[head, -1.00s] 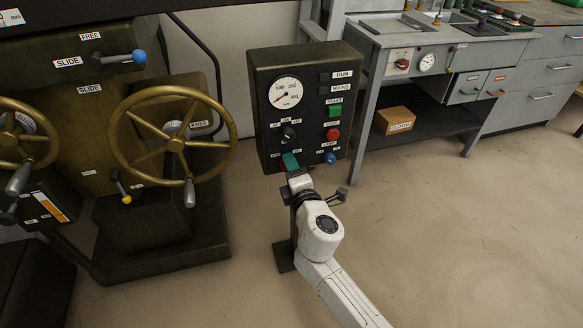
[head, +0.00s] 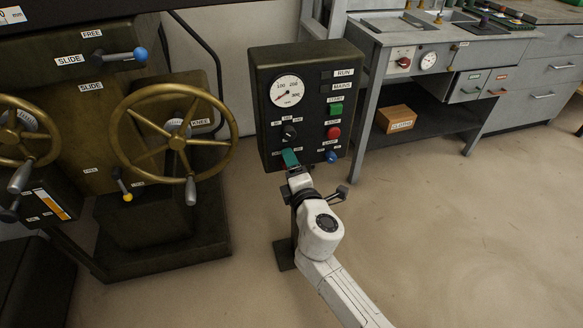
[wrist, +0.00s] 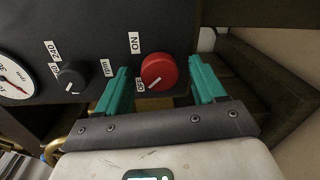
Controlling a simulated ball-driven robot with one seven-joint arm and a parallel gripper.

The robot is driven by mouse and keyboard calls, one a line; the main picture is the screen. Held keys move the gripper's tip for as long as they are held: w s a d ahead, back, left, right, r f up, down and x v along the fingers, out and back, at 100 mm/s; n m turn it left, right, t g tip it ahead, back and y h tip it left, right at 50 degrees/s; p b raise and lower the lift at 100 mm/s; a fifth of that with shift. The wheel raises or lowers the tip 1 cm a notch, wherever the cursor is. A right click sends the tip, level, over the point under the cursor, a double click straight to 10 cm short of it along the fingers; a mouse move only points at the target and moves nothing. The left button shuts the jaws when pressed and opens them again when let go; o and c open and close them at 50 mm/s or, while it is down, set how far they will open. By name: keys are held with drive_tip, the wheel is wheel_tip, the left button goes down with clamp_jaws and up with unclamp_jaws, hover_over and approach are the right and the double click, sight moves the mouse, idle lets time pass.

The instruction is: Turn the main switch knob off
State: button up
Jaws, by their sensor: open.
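The red main switch knob (wrist: 158,71) sits on the dark control panel, with an ON label above left and an OFF label at its lower left. Its white line points to the lower left, at the OFF label. My gripper (wrist: 159,78) is open, with one teal finger on each side of the knob. A gap shows between the knob and each finger. In the head view my gripper (head: 290,158) is at the lower part of the panel (head: 265,100) and mostly hides the knob.
A small black knob (wrist: 71,76) and a white dial (wrist: 14,78) are left of the gripper in the wrist view. In the head view, a green button (head: 336,109), a red button (head: 333,132) and a blue knob (head: 331,157) are close to the right. A brass handwheel (head: 232,130) stands left.

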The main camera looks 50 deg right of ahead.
drive_tip(key=v, duration=1)
drive_tip(key=shift+s+a+b, duration=0.25)
drive_tip(key=shift+s+b, duration=0.05)
drive_tip(key=shift+s, duration=0.05)
drive_tip(key=s+d+f+m+g, duration=0.4)
drive_tip(key=s+f+m+g, duration=0.35)
drive_tip(key=m, duration=0.25)
drive_tip(key=s+a+f+m+g+y, duration=0.4)
drive_tip(key=s+a+f+g+y, duration=0.25)
drive_tip(key=s+a+y, duration=0.5)
wheel_tip(320, 180, up, 22)
drive_tip(key=w+a+h+p, duration=0.1)
drive_tip(key=h+p, duration=0.1)
drive_tip(key=p, duration=2)
drive_tip(key=shift+w+a+f+t, duration=0.2)
drive_tip(key=shift+w+t, duration=0.1)
drive_tip(key=shift+t, duration=0.1)
